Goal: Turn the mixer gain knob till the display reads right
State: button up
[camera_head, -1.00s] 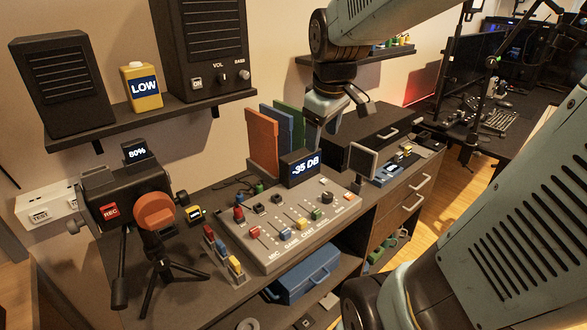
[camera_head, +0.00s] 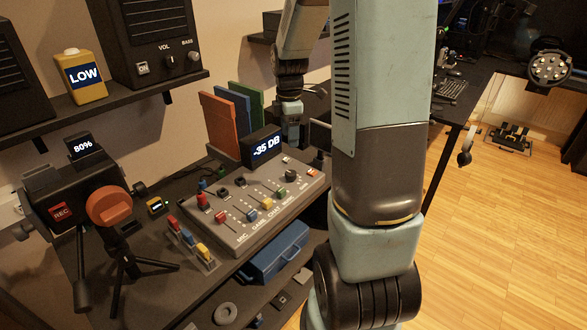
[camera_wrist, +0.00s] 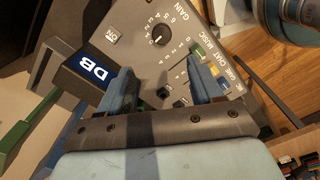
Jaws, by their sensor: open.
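The grey mixer (camera_head: 235,235) sits on the desk, with a display (camera_head: 265,147) at its back reading "-35 DB". The gain knob (camera_wrist: 160,35) is a round black dial with a printed number scale and the word GAIN, in the upper middle of the wrist view. In the head view a dark knob (camera_head: 290,176) shows at the mixer's back right. My gripper (camera_wrist: 160,72) is open and empty, its two blue fingers apart, with the gain knob beyond the tips. In the head view the gripper (camera_head: 294,135) hangs beside the display, its fingertips hard to make out.
Coloured sliders and buttons cover the mixer. Orange, blue and green folders (camera_head: 220,122) stand behind the display. A camera on a tripod (camera_head: 90,200) is at the left, and a rack of coloured pieces (camera_head: 193,243) stands before the mixer. Shelf speakers (camera_head: 155,40) are above.

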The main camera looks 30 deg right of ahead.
aim_at(290, 172)
notch_tip(290, 172, down, 14)
jog(key=shift+r, duration=0.25)
dwell(0.3)
jog(key=shift+c, duration=0.2)
